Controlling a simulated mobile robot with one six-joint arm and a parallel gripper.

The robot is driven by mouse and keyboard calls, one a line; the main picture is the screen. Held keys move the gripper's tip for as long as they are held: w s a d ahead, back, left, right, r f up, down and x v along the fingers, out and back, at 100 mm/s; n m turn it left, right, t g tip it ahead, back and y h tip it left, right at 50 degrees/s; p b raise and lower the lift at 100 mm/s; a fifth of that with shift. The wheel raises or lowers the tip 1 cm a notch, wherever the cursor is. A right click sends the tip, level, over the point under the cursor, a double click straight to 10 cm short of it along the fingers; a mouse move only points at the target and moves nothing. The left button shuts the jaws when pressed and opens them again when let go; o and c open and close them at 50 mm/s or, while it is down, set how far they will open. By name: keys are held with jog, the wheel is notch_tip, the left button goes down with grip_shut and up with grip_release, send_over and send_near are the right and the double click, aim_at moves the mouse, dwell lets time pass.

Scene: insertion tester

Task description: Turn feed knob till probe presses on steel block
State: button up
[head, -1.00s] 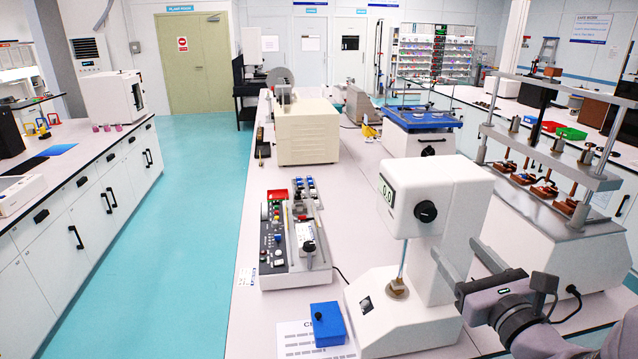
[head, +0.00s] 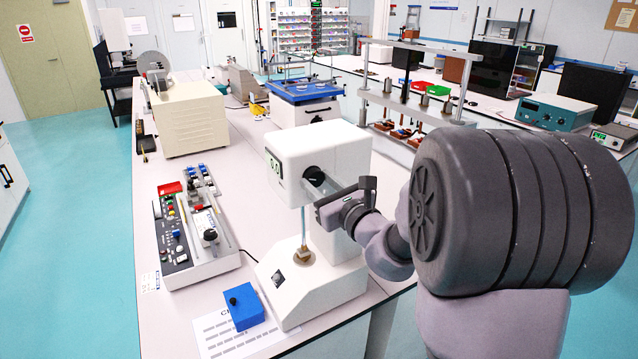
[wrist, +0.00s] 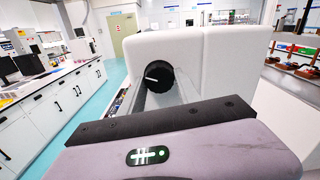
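The white tester (head: 318,150) stands on the bench with a green-digit display (head: 273,163) on its left face. Its black feed knob (head: 314,176) is on the front; in the wrist view the knob (wrist: 160,77) shows a white pointer line. A thin probe rod (head: 303,225) runs down to a small brownish block on the base (head: 302,256); I cannot tell whether they touch. My gripper (head: 330,190) is at the knob. In the wrist view its grey fingers (wrist: 165,95) look spread below and beside the knob, with no clear grip on it.
A blue box (head: 242,307) and a printed sheet (head: 215,335) lie in front of the tester. A control panel (head: 195,225) is to its left. A cream cabinet (head: 190,115) and a blue-topped machine (head: 303,92) stand behind. A press rig (head: 410,90) is back right.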

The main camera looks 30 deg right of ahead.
grip_shut()
jog(key=m+p, duration=0.2)
jog(key=shift+r+p, duration=0.3)
jog(key=shift+p, duration=0.1)
jog(key=shift+f+m+p, duration=0.2)
jog(key=shift+m+p, duration=0.15)
jog(key=shift+m, duration=0.65)
jog(key=shift+f, duration=0.1)
jog(key=o, duration=0.8)
grip_release()
